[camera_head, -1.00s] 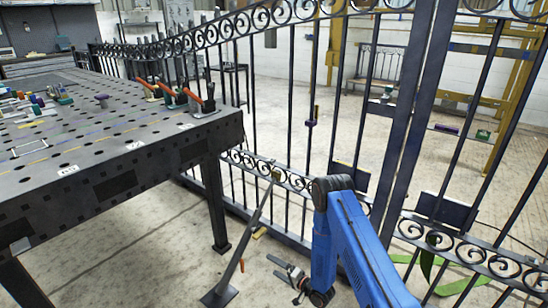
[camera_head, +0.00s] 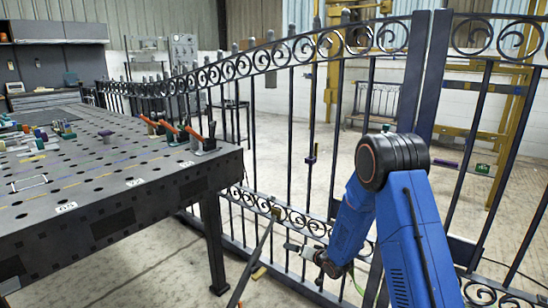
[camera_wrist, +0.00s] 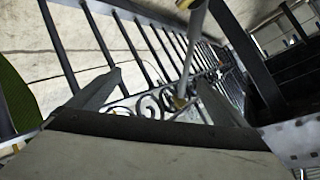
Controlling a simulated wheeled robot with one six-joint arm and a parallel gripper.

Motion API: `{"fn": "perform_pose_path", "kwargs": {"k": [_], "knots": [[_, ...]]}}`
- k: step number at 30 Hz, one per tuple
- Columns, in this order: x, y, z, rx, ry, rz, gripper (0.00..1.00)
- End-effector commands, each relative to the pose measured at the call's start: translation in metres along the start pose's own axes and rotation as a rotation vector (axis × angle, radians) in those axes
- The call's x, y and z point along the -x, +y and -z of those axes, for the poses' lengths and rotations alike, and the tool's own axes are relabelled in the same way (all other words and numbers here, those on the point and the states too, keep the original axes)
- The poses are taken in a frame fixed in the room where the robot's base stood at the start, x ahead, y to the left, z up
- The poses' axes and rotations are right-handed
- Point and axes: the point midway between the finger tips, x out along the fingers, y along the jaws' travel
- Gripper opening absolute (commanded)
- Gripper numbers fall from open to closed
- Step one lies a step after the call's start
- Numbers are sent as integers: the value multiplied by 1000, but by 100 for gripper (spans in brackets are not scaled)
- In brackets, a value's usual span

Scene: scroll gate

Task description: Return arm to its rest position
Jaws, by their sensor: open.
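My blue arm (camera_head: 405,230) rises from the bottom right in the head view and bends at a black joint in front of the gate. My gripper (camera_head: 290,247) is small there, left of the arm and in front of the gate's lower scroll row. In the wrist view my gripper (camera_wrist: 155,95) has its two fingers wide apart, with nothing held between them. Scrolls and bars of the dark metal gate (camera_wrist: 150,45) show beyond the fingers. Whether the gripper touches the gate cannot be told.
The dark perforated table (camera_head: 110,165) stands at left, with orange-handled clamps (camera_head: 180,130) near its right corner. The scroll gate (camera_head: 290,110) runs across behind my arm. A slanted brace (camera_head: 252,262) stands between table and arm. Concrete floor lies open beyond the gate.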

Motion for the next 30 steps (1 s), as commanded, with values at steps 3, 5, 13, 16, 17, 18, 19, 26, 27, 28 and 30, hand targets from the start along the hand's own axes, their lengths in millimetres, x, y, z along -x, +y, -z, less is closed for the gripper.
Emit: {"fn": "perform_pose_path", "kwargs": {"k": [3,5,13,16,17,18,19,26,27,28,30], "knots": [[29,-7,28,40,8,-56,98],[43,-9,38,60,8,-85,98],[116,-18,78,134,-5,-212,98],[145,-21,90,155,-13,-257,98],[154,-22,92,162,-16,-269,98],[166,-24,96,169,-21,-286,98],[175,-24,98,175,-25,-299,98],[247,-32,108,211,-60,-387,98],[260,-34,109,216,-68,-400,98],[269,-34,109,219,-74,-410,98],[292,-37,108,226,-88,-433,98]]}}
